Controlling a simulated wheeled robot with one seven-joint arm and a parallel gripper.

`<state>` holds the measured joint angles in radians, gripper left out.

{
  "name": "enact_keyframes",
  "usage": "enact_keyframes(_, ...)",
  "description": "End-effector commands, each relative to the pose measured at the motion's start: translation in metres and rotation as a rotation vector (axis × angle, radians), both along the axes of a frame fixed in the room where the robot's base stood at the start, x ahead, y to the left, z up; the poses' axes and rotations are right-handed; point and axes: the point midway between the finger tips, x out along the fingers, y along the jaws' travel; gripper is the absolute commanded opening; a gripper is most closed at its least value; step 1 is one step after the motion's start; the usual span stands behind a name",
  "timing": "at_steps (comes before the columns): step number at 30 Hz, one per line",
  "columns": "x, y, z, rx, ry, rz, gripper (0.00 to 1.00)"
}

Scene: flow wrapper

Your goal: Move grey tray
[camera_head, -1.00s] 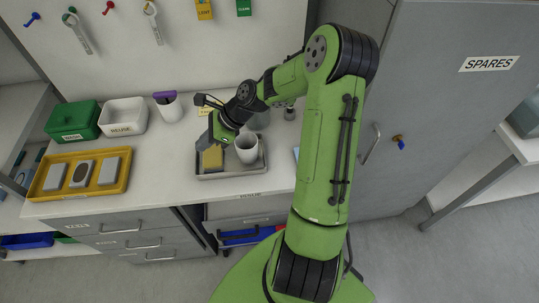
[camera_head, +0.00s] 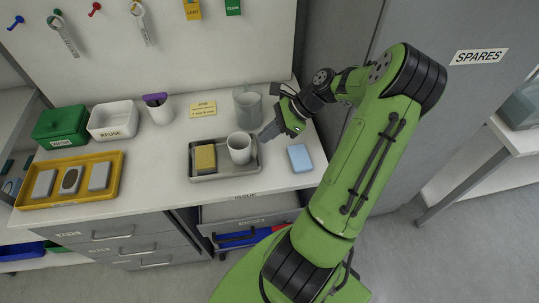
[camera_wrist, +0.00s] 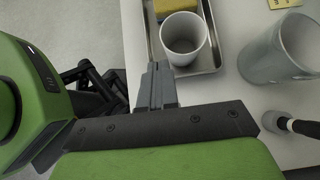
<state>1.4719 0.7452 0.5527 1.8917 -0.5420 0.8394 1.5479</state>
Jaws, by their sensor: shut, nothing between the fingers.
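The grey tray (camera_head: 224,175) lies on the white worktop. It holds a yellow sponge-like block (camera_head: 205,157) on its left and a white cup (camera_head: 239,147) on its right. In the wrist view the tray (camera_wrist: 215,66) is partly out of frame, with the cup (camera_wrist: 184,38) and part of the block (camera_wrist: 176,7) in it. My gripper (camera_head: 268,135) is shut and empty at the tray's right edge. In the wrist view its fingertips (camera_wrist: 157,72) are at the tray's rim, beside the cup. I cannot tell whether they touch the rim.
A yellow tray (camera_head: 109,190) with grey pieces, a green box (camera_head: 64,126), a white REUSE bin (camera_head: 113,120) and a white pot (camera_head: 160,111) stand left. Worktop between both trays is clear.

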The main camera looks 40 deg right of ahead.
Motion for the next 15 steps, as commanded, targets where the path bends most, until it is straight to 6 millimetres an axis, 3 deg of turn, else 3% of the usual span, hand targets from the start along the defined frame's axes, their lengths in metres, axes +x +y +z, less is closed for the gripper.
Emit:
enact_keyframes(2, -0.01, -0.015, -0.001, 0.0, -0.001, -0.006, 0.0)
enact_keyframes(9, -0.009, -0.011, -0.06, 0.004, 0.002, 0.001, 0.0)
enact_keyframes(15, -0.008, -0.012, -0.097, 0.002, 0.002, 0.0, 0.0)
